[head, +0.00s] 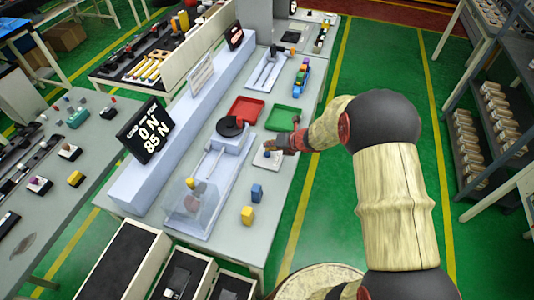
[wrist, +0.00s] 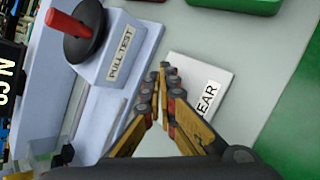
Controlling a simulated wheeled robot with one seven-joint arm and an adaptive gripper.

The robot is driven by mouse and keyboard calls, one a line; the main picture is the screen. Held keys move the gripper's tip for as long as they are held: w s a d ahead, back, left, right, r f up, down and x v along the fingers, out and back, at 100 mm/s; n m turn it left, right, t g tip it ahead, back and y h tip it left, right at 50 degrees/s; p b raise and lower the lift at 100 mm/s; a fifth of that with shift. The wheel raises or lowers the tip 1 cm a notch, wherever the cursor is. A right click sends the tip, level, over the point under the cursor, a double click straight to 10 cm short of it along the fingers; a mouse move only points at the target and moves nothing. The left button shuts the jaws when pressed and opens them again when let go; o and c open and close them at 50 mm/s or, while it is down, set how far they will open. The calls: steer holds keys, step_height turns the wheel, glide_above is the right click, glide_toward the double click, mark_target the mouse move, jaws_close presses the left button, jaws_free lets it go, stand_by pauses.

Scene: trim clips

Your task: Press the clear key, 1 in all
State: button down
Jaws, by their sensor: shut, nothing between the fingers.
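The clear key's white plate (head: 262,163) lies on the grey bench, right of the pull test fixture. In the wrist view the plate (wrist: 215,75) carries a label (wrist: 207,101) of which only "EAR" shows. A small bluish spot shows on the plate by my fingers in the head view; the button itself is hidden in the wrist view. My gripper (head: 270,149) is shut and empty. In the wrist view its fingertips (wrist: 164,67) overlap the plate's left part. I cannot tell whether they touch it.
The pull test block (wrist: 118,55) with a red-handled black disc (wrist: 85,30) stands close left. A red tray (head: 246,104) and a green tray (head: 283,117) lie behind. Blue (head: 257,192) and yellow (head: 247,215) blocks stand in front. A display (head: 146,131) reads 0 N and 85 N.

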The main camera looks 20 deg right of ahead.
steer(key=shift+f, duration=0.15)
stand_by(0.4)
steer(key=shift+f+b, duration=0.3)
steer(key=shift+f+b, duration=0.45)
steer(key=shift+f, duration=0.05)
stand_by(0.7)
stand_by(0.4)
steer(key=shift+r+p, duration=0.8)
steer(key=shift+r, duration=0.15)
step_height(320, 180, up, 5)
steer(key=p, duration=0.4)
stand_by(0.7)
